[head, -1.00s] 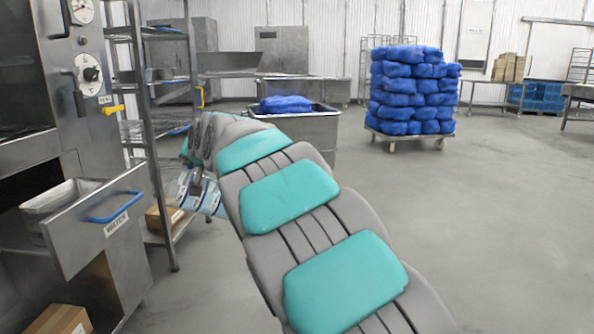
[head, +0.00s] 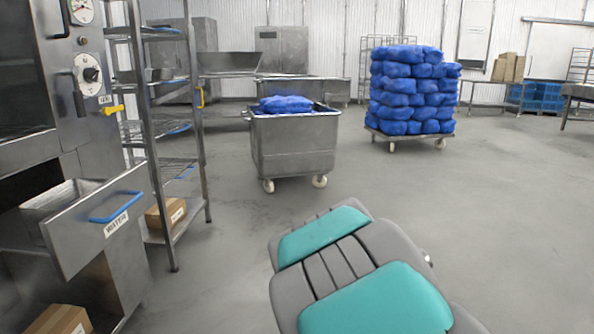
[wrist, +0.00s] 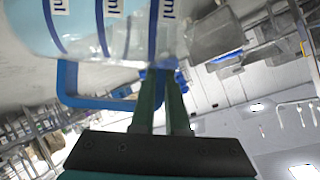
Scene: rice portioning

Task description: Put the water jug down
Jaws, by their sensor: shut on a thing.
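The water jug (wrist: 105,32) fills the top left of the wrist view. It is clear plastic with dark blue stripes and "ml" labels, and has a blue handle (wrist: 68,80). My gripper (wrist: 163,78) shows two dark green fingers close together, shut on the jug's blue handle. The exact contact is partly hidden by the fingers. The jug's base and what lies under it cannot be made out. In the head view only my arm shows, at the bottom; the gripper and jug are out of that picture.
A steel machine with an open drawer (head: 101,225) with a blue handle stands at the left, beside a wire rack (head: 170,165). A wheeled steel bin (head: 293,145) holds blue bags. A cart (head: 408,139) carries stacked blue sacks. The floor (head: 480,215) at the right is clear.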

